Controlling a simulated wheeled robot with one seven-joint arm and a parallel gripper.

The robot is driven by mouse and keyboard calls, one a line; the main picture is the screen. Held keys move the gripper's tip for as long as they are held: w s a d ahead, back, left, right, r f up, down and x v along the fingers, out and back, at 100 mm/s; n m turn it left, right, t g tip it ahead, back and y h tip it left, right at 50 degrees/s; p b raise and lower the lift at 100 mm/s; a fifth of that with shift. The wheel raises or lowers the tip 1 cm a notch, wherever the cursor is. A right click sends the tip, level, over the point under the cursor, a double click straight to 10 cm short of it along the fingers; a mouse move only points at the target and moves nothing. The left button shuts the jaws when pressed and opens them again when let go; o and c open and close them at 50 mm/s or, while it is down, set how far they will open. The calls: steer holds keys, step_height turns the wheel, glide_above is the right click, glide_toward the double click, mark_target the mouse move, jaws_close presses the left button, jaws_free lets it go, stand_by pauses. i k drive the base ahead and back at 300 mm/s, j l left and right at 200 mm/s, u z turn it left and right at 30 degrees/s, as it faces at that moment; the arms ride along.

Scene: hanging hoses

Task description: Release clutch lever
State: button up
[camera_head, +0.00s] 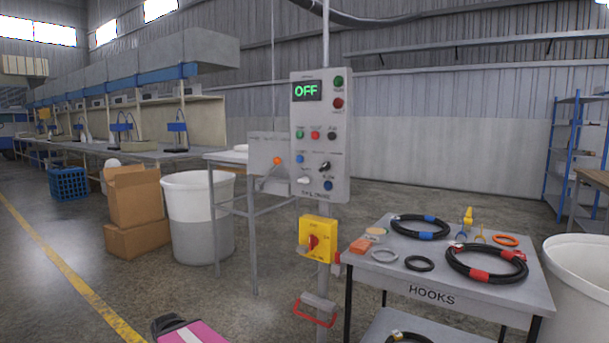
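A grey control panel (320,136) stands on a vertical post, its display reading OFF in green. It carries several coloured buttons and small switches. A grey box (267,152) at its left side has a short lever with an orange knob (277,160), pointing up and right. A red loop-shaped handle (315,313) sits low on the post. I cannot tell for sure which of these is the clutch lever. No gripper fingers show; a pink and dark part at the bottom edge may be mine.
A yellow box with a red rotary switch (317,240) is on the post. A table marked HOOKS (433,291) with coiled hoses (487,262) stands close on the right. A white bin (198,215) and cardboard boxes (134,195) are left.

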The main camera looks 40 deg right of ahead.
mark_target(277, 161)
steer(key=z, duration=1.2)
steer(key=i+z, duration=0.1)
steer(key=i+j, duration=0.05)
